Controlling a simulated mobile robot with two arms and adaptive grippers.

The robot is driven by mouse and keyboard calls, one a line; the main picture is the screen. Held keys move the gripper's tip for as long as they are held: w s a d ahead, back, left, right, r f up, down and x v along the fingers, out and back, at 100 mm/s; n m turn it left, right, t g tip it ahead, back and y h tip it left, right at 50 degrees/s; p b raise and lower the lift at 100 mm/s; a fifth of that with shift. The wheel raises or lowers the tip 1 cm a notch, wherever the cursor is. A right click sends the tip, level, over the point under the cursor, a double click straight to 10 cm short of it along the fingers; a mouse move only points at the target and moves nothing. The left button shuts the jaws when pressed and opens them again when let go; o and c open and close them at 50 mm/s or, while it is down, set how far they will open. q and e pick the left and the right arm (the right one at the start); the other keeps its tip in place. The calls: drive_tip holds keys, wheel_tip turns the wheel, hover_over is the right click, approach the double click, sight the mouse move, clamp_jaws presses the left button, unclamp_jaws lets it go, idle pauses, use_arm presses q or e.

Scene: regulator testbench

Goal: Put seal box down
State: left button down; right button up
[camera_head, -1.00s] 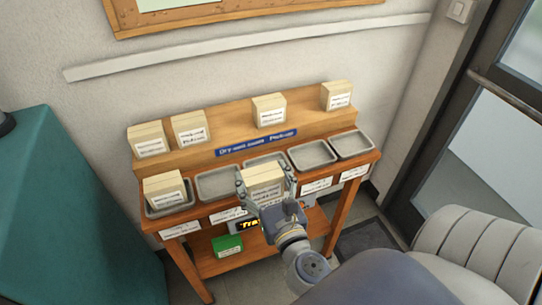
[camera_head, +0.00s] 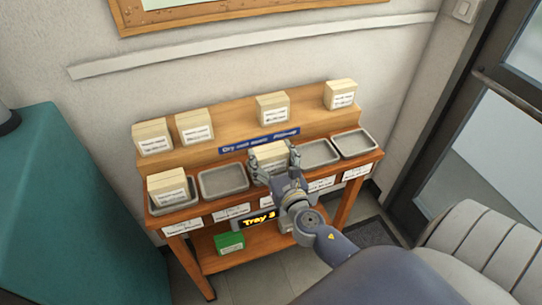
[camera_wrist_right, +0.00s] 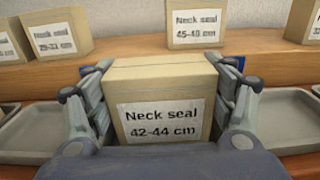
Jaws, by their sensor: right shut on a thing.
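A beige seal box (camera_head: 270,155) is held in my right gripper (camera_head: 273,163), over or in the middle tray (camera_head: 258,177) of the bench. In the right wrist view the box (camera_wrist_right: 160,105) carries the label "Neck seal 42-44 cm", and the right gripper (camera_wrist_right: 160,110) has a finger pressed on each side of it. The box looks upright. The gripper hides most of the middle tray, so I cannot tell whether the box touches its floor. My left gripper is not in view.
Several seal boxes stand on the raised back shelf, one of them (camera_head: 272,107) behind the middle tray. Another box (camera_head: 168,187) sits in the leftmost tray. Empty trays (camera_head: 223,180) flank the middle one. A green box (camera_head: 229,242) is on the lower shelf. A teal cabinet (camera_head: 80,200) stands left.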

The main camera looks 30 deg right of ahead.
drive_tip(key=o, duration=0.7)
drive_tip(key=shift+f, duration=0.1)
drive_tip(key=o, duration=0.4)
